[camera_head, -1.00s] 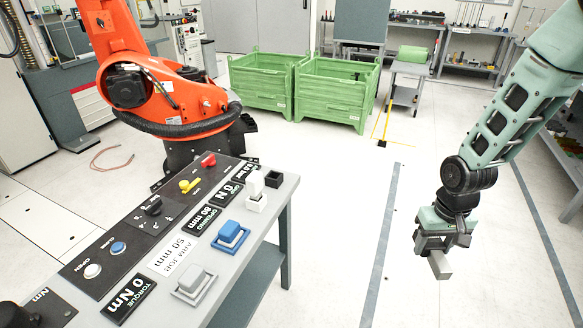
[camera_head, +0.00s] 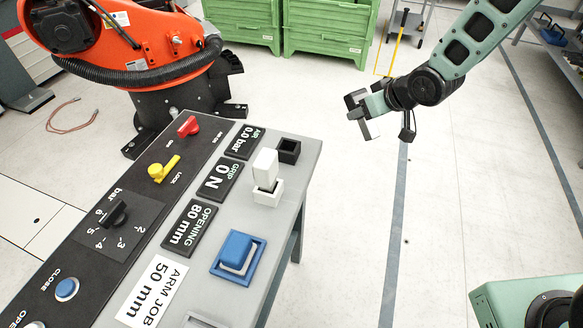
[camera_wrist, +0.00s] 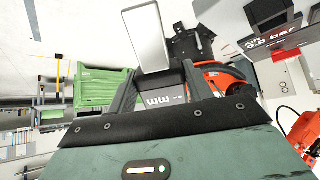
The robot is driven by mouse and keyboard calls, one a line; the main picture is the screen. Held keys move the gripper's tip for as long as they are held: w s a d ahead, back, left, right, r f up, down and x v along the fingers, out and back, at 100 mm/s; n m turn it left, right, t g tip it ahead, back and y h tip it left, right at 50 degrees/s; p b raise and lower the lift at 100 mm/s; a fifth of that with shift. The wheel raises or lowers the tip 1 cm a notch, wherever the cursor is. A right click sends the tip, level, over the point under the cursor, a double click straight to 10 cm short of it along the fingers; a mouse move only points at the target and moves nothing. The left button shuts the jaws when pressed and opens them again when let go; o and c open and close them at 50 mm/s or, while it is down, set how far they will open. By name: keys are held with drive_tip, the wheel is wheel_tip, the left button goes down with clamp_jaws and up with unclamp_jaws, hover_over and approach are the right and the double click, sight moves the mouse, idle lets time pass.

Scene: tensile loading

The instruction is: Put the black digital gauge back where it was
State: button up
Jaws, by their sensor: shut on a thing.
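My gripper (camera_head: 364,116) is out over open floor, to the right of the console. In the wrist view its fingers are shut on the black digital gauge (camera_wrist: 162,97), a dark body with "mm" lettering. A pale grey block (camera_wrist: 147,34) sticks out beyond the fingers with it, and this block also shows below my gripper in the head view (camera_head: 370,130). A small black square holder (camera_head: 288,151) at the far right corner of the console looks empty. It also shows at the upper right of the wrist view (camera_wrist: 270,14).
The grey console (camera_head: 292,178) carries a white block (camera_head: 265,166) in a white holder and a blue block (camera_head: 238,249) in a blue holder. Knobs and display plates line its left side. An orange robot arm (camera_head: 130,60) and green bins (camera_head: 327,30) stand behind.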

drive_tip(key=s+a+r+n+g+y+b, duration=0.15)
drive_tip(key=a+r+n+y+b, duration=0.3)
drive_tip(key=a, duration=0.45)
drive_tip(key=s+a+r+n+t+y+b, duration=0.1)
drive_tip(key=s+a+n+y+b, duration=0.3)
drive_tip(key=a+y, duration=0.4)
drive_tip(key=shift+m+g, duration=0.25)
drive_tip(key=f+b, duration=0.1)
drive_tip(key=f, duration=0.5)
drive_tip(key=f+b, duration=0.1)
drive_tip(key=f, duration=0.2)
drive_tip(key=shift+w+a+b, duration=0.15)
drive_tip(key=shift+w+b, duration=0.15)
drive_tip(key=shift+w, duration=0.1)
drive_tip(key=o, duration=1.1)
drive_tip(key=shift+f, duration=0.15)
drive_tip(key=shift+o, duration=0.2)
